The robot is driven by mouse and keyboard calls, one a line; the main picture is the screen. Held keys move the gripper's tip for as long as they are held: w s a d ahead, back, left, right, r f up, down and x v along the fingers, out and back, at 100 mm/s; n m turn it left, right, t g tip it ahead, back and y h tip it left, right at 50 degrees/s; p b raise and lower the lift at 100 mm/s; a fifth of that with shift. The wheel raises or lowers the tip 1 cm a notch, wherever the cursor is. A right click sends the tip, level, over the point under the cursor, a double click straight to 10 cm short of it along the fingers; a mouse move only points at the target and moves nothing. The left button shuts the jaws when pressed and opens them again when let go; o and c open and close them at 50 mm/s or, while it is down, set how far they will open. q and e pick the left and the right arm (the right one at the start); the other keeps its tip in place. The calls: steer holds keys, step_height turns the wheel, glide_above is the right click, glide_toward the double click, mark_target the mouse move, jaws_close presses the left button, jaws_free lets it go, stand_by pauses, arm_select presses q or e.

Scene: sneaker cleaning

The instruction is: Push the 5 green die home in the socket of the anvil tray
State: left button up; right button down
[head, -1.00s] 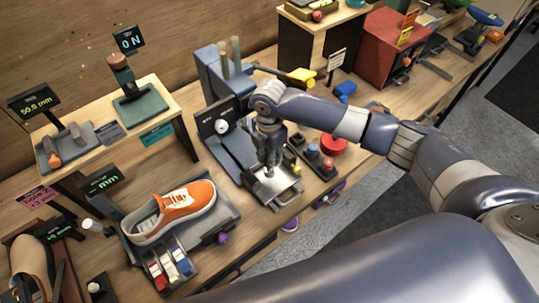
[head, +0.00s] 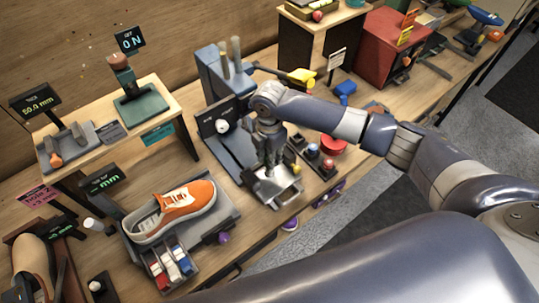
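The metal anvil tray (head: 287,196) sits at the front of the blue-grey press, near the table's front edge. My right gripper (head: 270,170) points down over the tray, its tips at or just above the tray's surface. The fingers are small and dark here, so I cannot tell whether they are open or shut. The green die and its socket cannot be made out; the gripper covers part of the tray. My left gripper is not in view.
The press (head: 214,75) stands right behind the tray. A dark rack (head: 318,170) with small coloured pieces stands close on the tray's right. An orange sneaker (head: 172,211) lies on a grey stand to the left. A red box (head: 378,55) stands farther back.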

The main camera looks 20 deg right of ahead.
steer(key=shift+f+b, duration=0.6)
steer(key=shift+f, duration=0.85)
steer(key=c, duration=1.2)
jaws_free()
steer(key=shift+c, duration=0.2)
steer(key=shift+r, duration=0.1)
step_height(320, 180, up, 8)
steer(key=shift+f, duration=0.25)
